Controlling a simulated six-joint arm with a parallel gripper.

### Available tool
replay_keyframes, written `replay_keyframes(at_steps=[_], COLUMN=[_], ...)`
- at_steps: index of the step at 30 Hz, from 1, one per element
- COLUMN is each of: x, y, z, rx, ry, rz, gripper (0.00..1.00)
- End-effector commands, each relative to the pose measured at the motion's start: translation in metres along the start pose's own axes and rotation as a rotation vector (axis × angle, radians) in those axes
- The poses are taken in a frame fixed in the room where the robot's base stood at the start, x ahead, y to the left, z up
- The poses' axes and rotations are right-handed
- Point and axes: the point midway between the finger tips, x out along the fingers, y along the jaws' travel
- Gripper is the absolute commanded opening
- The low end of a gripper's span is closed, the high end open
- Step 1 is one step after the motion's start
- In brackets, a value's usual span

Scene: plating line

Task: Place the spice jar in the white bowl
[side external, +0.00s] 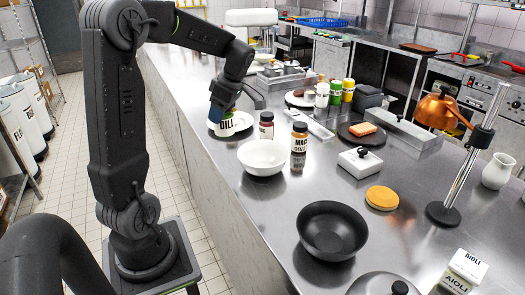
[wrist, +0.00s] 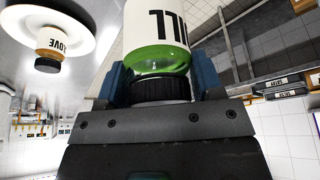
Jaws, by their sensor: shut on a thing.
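The spice jar (side external: 226,125), labelled DILL, hangs from my gripper (side external: 222,106) at the left edge of the counter. In the wrist view, the jar (wrist: 157,40) has a white label, green contents and a black lid, with my gripper's blue fingers (wrist: 160,85) shut on either side near the lid. The white bowl (side external: 262,158) stands on the counter in front and to the right of the jar, apart from it, and looks empty. My gripper hides the jar's upper end in the side view.
A black bowl (side external: 332,231), a white lidded dish (side external: 360,161) and a dark plate (side external: 347,135) are farther right.

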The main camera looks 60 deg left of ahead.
Motion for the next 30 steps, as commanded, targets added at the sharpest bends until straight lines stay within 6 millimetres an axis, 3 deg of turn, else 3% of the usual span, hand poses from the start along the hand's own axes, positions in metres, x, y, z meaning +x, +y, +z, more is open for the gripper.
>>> replay_keyframes(at_steps=[15, 23, 30], x=[0.018, 0.025, 0.055], y=[0.02, 0.022, 0.022], z=[0.114, 0.129, 0.141], rx=[0.004, 0.001, 0.001], ry=[0.001, 0.001, 0.001], rz=[0.0, -0.001, -0.002], gripper=[0.3, 0.3, 0.3])
